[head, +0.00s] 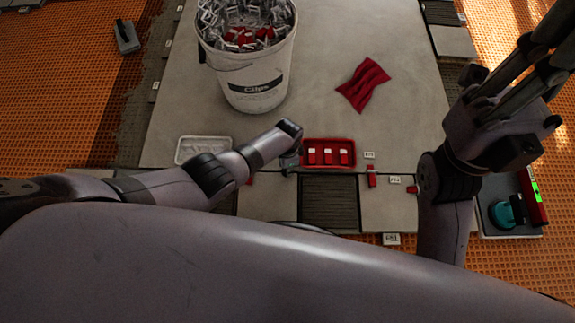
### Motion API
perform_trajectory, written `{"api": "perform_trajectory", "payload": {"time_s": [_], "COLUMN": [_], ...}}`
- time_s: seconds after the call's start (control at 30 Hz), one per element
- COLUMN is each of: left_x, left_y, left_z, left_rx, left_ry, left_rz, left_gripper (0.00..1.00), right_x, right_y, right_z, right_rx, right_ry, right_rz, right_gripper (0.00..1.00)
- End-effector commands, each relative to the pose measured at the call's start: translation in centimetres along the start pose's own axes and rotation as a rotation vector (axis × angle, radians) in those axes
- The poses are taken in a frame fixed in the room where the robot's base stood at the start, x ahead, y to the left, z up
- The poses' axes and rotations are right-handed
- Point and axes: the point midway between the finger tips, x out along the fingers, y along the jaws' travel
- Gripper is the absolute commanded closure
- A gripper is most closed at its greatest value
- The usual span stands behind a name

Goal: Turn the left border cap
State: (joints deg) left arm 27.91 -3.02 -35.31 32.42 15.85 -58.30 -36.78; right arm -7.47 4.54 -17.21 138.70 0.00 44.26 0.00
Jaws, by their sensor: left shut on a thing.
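My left arm reaches in from the left, and my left gripper (289,159) points down at the joint line just left of the red tray. It is shut on a small red cap (284,172), the left border cap, which is mostly hidden below the fingers. Another bit of red (249,181) shows further left, partly behind my arm. Two more red caps stand on the joints to the right, one upright (372,177) and one near the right arm (412,189). My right gripper (535,65) is raised at the upper right, with its fingertips not clearly shown.
A white bucket of clips (255,98) stands on the large grey tile (335,45). A red tray (328,142), a clear tray (203,139) and a red cloth (363,85) lie nearby. A board with tools (512,225) lies right.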

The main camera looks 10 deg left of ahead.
Motion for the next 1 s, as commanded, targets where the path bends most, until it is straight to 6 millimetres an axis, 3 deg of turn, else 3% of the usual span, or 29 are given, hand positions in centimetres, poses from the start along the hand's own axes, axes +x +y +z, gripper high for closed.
{"api": "perform_trajectory", "payload": {"time_s": [0.43, 1.0], "left_x": [0.04, 0.02], "left_y": [0.1, 0.11], "left_z": [-0.02, -0.05], "left_rx": [0.254, 0.3], "left_ry": [0.001, 0.001], "left_rz": [0.002, 0.002], "left_gripper": [1.0, 1.0], "right_x": [-0.09, 0.24], "right_y": [0.01, 0.0], "right_z": [0.03, -0.1], "right_rx": [0.0, -0.001], "right_ry": [-0.003, 0.011], "right_rz": [0.0, -0.004], "right_gripper": [1.0, 1.0]}}
